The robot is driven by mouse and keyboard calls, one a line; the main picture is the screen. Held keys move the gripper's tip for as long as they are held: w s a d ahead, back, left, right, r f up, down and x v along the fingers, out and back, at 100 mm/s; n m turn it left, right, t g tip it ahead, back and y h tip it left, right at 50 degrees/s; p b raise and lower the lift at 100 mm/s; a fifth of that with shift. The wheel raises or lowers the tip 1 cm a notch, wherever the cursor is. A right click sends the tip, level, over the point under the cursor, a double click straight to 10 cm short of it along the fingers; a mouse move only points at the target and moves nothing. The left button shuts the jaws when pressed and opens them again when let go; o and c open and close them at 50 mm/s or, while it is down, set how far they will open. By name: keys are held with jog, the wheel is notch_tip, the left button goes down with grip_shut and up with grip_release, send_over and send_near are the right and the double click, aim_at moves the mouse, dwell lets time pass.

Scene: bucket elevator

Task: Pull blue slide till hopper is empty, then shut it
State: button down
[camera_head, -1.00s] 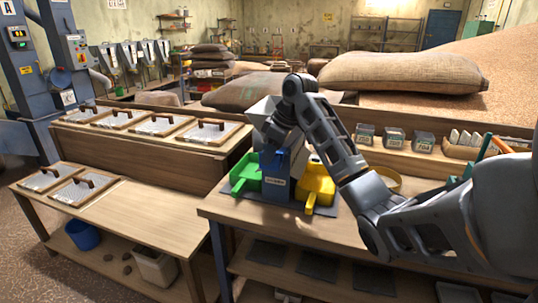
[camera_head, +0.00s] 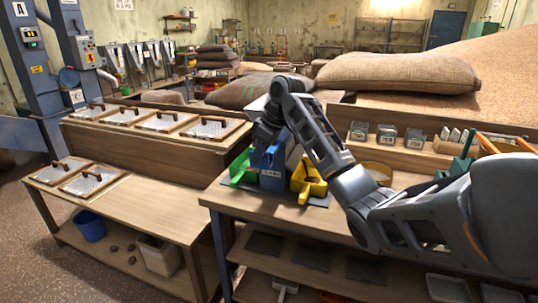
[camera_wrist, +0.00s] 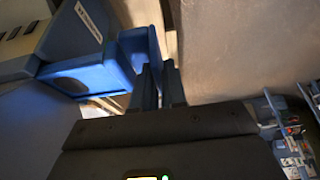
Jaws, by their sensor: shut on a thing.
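The blue slide (camera_wrist: 140,50) shows in the wrist view between the two dark fingers of my gripper (camera_wrist: 160,85), which are shut on it. A larger blue housing (camera_wrist: 85,78) with a white label lies to its left. In the head view the blue unit (camera_head: 270,165) stands on the bench between a green chute (camera_head: 240,170) and a yellow chute (camera_head: 309,182). My gripper (camera_head: 262,138) is at its top and hides part of it. A pale hopper (camera_head: 257,104) shows partly behind my arm; its inside and fill level are hidden.
The wooden bench (camera_head: 250,212) has bare room in front of the chutes. A lower table with lidded trays (camera_head: 92,180) is at left. Grain sacks (camera_head: 400,72) lie behind.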

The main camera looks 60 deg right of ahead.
jog(key=shift+a, duration=0.15)
jog(key=c, duration=1.3)
grip_release()
jog(key=shift+a, duration=0.1)
jog(key=shift+o, duration=0.2)
jog(key=v, duration=0.7)
jog(key=shift+r, duration=0.4)
jog(key=shift+s, duration=0.1)
